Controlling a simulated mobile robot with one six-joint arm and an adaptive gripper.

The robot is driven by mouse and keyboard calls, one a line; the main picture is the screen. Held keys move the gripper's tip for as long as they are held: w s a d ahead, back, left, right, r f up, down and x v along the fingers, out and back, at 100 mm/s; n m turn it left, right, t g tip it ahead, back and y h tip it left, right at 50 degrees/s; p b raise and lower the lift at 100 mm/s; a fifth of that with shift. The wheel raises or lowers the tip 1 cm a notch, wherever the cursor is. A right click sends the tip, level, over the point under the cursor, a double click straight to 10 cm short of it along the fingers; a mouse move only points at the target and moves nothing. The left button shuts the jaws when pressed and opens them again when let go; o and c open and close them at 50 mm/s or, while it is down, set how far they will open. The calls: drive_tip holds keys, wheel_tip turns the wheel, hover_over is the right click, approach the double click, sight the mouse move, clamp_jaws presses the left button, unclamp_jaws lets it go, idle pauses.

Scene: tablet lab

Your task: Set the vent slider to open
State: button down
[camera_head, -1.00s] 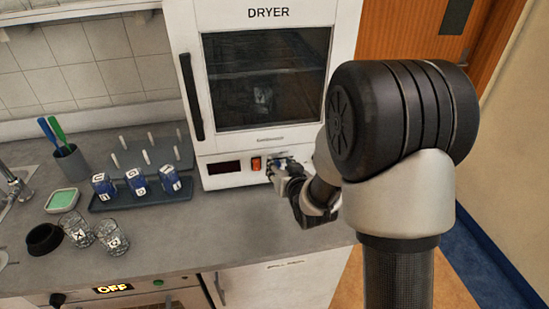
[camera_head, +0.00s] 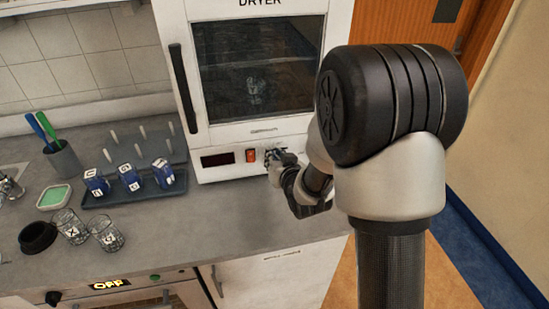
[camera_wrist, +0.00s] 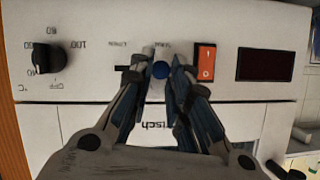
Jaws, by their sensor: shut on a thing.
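The dryer (camera_head: 214,140) stands at the back of the counter, with its control panel below the door. In the wrist view, which shows the panel upside down, my gripper (camera_wrist: 163,62) is shut on the small blue knob of the vent slider (camera_wrist: 160,71). A short piece of dark slot (camera_wrist: 122,68) shows left of the fingers. The fingers hide the rest of the slot, and the small labels above it are too blurred to read surely. In the head view, my gripper (camera_head: 277,158) is at the panel's right part, and the knob is not clear.
An orange rocker switch (camera_wrist: 205,63) sits close beside the fingers, with a dark display (camera_wrist: 265,65) beyond it. A black dial (camera_wrist: 44,58) is at the panel's other end.

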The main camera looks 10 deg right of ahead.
idle(0.4)
drive_tip(key=d, duration=0.5)
drive_tip(key=shift+r, duration=0.1)
drive_tip(key=c, duration=1.5)
unclamp_jaws()
drive_tip(key=shift+d, duration=0.1)
drive_tip(key=v, duration=0.7)
drive_tip(key=shift+s, duration=0.2)
